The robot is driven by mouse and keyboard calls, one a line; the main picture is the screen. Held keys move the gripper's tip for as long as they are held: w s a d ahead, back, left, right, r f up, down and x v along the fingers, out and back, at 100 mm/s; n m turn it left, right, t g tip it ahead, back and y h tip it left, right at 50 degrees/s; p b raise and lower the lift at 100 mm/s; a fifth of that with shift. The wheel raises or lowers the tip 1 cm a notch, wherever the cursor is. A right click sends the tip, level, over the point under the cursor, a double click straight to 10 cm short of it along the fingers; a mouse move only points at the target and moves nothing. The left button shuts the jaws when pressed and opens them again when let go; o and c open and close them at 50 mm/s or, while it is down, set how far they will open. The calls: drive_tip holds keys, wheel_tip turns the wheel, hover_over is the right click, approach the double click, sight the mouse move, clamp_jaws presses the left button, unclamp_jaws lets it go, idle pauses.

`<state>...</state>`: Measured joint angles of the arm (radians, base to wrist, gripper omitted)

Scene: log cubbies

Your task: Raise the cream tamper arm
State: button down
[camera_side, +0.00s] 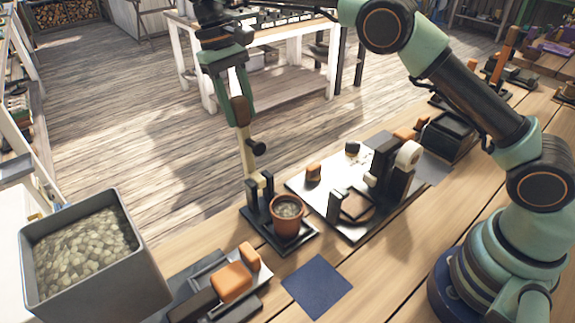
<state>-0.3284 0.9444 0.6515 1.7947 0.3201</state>
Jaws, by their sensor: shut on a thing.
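The cream tamper arm (247,158) stands nearly upright, leaning slightly, on a black base plate (283,245) with dark posts at its foot. It has a brown end on top and a black knob partway up its right side. My gripper (238,108) reaches down from above and is shut on the brown top end of the arm. A terracotta pot (288,226) with greyish fill stands on the same plate, right of the arm's foot, with nothing over it.
A grey bin of pebbles (110,288) stands at the front left. An orange-topped fixture (232,281) and a blue mat (317,287) lie at the front. A white board (308,194) with black fixtures lies to the right of the pot. The air left of the tamper arm looks clear.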

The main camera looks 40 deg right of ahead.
sight(254, 143)
drive_tip(key=shift+w, duration=0.15)
drive_tip(key=c, duration=0.5)
unclamp_jaws()
drive_tip(key=shift+s, duration=0.2)
drive_tip(key=shift+s+r+t, duration=0.2)
drive_tip(key=shift+s+t, duration=0.15)
drive_tip(key=shift+t, duration=0.05)
drive_tip(key=shift+s+r+t+y, duration=0.1)
drive_tip(key=shift+s+t+y, duration=0.25)
drive_tip(key=shift+s, duration=0.55)
drive_tip(key=shift+s+r+t+y, duration=0.15)
drive_tip(key=shift+s+t, duration=0.4)
drive_tip(key=shift+s, duration=0.3)
wheel_tip(254, 143, up, 12)
drive_tip(key=s+d+t, duration=0.3)
drive_tip(key=s+d, duration=0.4)
drive_tip(key=d, duration=0.3)
drive_tip(key=s+d+f+t, duration=0.1)
drive_tip(key=s+d+f, duration=0.1)
drive_tip(key=s, duration=0.1)
drive_tip(key=s+d+f, duration=0.2)
drive_tip(key=f, duration=0.1)
drive_tip(key=s+d+f+t, duration=0.1)
drive_tip(key=s+d+f, duration=0.1)
drive_tip(key=s+f, duration=0.1)
drive_tip(key=shift+s+d+f+t, duration=0.25)
drive_tip(key=shift+s+t, duration=0.05)
drive_tip(key=shift+s, duration=0.05)
